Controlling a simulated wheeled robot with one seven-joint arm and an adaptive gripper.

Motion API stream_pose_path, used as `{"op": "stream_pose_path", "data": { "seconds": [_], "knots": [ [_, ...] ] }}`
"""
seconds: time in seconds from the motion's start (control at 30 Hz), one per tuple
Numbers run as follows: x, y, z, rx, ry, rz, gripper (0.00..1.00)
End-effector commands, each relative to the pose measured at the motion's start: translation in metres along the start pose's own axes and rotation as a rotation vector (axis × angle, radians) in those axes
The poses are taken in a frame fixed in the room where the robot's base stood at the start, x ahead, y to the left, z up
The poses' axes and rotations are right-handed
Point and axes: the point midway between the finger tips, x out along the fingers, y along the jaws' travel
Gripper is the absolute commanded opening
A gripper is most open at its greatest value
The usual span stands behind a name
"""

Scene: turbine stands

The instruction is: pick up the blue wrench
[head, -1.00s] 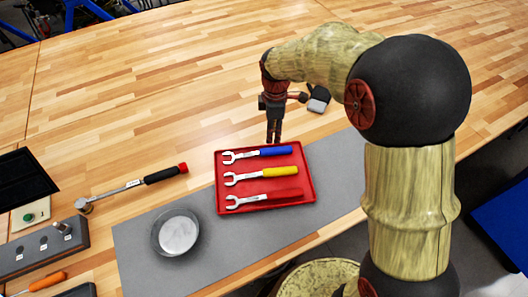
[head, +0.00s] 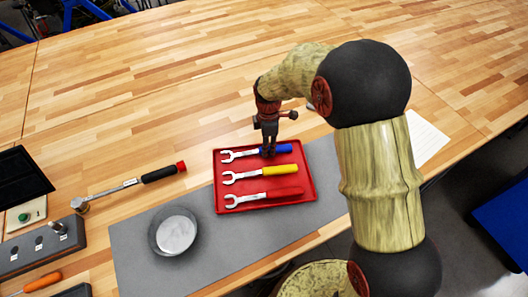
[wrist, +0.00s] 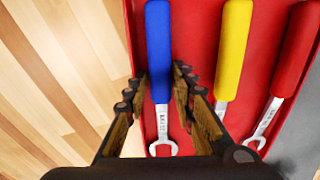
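The blue wrench (head: 276,149) lies at the far side of the red tray (head: 222,206), above the yellow wrench (head: 247,173) and the red wrench (head: 265,197). My gripper (head: 268,154) is down at the blue wrench, where its handle meets its metal shank. In the wrist view my gripper (wrist: 160,82) is open, with one finger on each side of the blue wrench (wrist: 158,45). Gaps show between the fingers and the wrench. The yellow wrench (wrist: 233,50) lies just right of the right finger. Whether the fingertips touch the tray is unclear.
A round metal dish (head: 175,232) stands on the grey mat (head: 135,257) left of the tray. A ratchet with a black and red handle (head: 155,175) lies farther left, near a grey box (head: 40,248). The wooden table (head: 180,90) behind the tray is clear.

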Motion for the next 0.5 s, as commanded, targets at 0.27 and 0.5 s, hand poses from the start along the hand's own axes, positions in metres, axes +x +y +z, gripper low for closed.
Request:
{"op": "stream_pose_path", "data": {
  "seconds": [0.27,0.5],
  "knots": [
    [-0.0012,0.0,0.0,0.0,0.0,0.0,0.17],
    [-0.0013,0.0,0.0,0.0,0.0,0.0,0.04]
  ]
}}
